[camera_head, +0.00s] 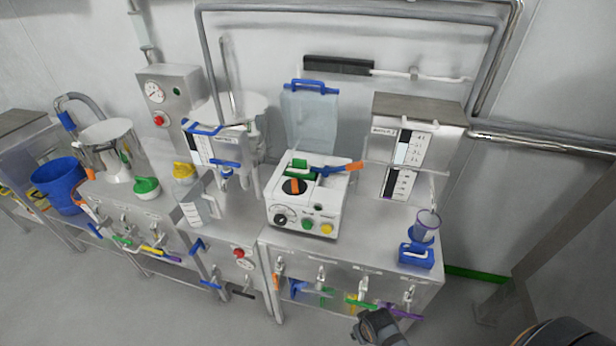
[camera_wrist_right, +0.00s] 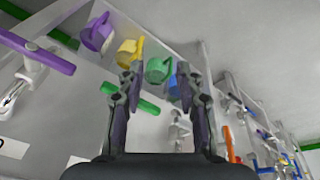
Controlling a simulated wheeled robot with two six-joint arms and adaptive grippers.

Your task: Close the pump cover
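The white pump (camera_head: 305,212) sits on the middle of the steel bench, with a black dial, coloured buttons and an orange-and-black round part on its front. A clear bluish cover (camera_head: 310,118) with a blue handle (camera_head: 311,86) on its top edge stands upright behind the pump, raised open. A green piece and a blue lever with an orange end lie across the pump's top. My right gripper (camera_head: 378,328) is low in front of the bench, well away from the pump. In the right wrist view my right gripper (camera_wrist_right: 160,78) is open and empty. My left gripper is not in view.
A blue holder with a cup (camera_head: 417,255) stands at the bench's right end. Coloured valve handles (camera_head: 366,302) stick out along the bench front, near my right gripper. A steel cabinet (camera_head: 413,150) stands right of the cover. Floor in front is clear.

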